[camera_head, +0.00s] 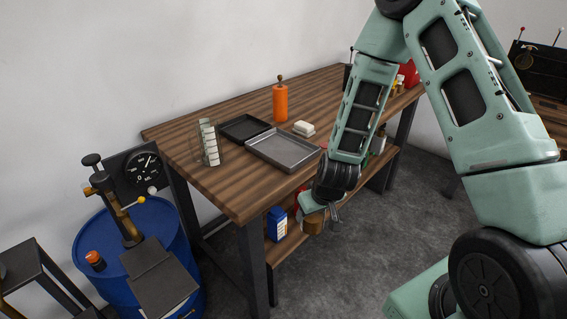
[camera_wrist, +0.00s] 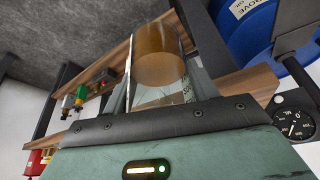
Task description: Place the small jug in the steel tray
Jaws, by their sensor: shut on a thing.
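The steel tray (camera_head: 283,150) lies on the wooden table top near its front edge and looks empty. My gripper (camera_head: 322,211) is in front of the table, below the level of the top and to the right of the tray. It is shut on the small jug (camera_head: 313,224), a brownish-amber round vessel. In the wrist view the jug (camera_wrist: 160,62) sits between the two fingers of my gripper (camera_wrist: 157,75). Its handle cannot be made out.
A dark tray (camera_head: 244,127) lies behind the steel tray. An orange bottle (camera_head: 280,103), a white block (camera_head: 304,128) and a glass-like holder (camera_head: 209,142) stand nearby. The table's lower shelf carries a blue container (camera_head: 277,224). A blue drum (camera_head: 150,240) stands at left.

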